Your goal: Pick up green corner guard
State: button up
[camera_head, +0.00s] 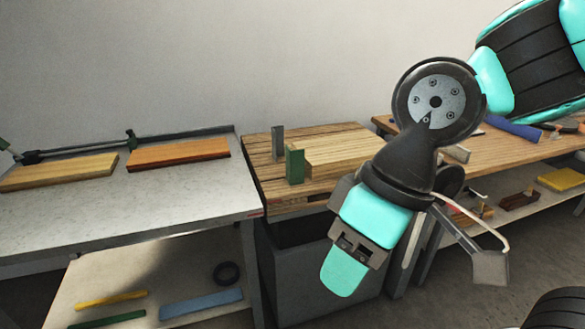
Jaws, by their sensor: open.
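A green upright piece (294,165), which looks like the green corner guard, stands at the front left of the wooden bench top, against the near-left end of a pale wooden board. My gripper (424,258) is to the right of it and lower in the picture, hanging in front of the bench. It is open, its grey jaw parts spread apart, and nothing shows between them. The gripper is apart from the green piece. My black and turquoise arm covers part of the bench behind it.
A pale wooden board (345,152) and a grey upright piece (278,143) stand beside the green piece. A grey table (190,193) with two boards adjoins on the left. A dark grey bin (300,265) is below. A cluttered bench (525,150) is at right.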

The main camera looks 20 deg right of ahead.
aim_at(294, 159)
jog(key=z, duration=1.1)
jog(key=i, duration=1.6)
jog(key=u, duration=1.7)
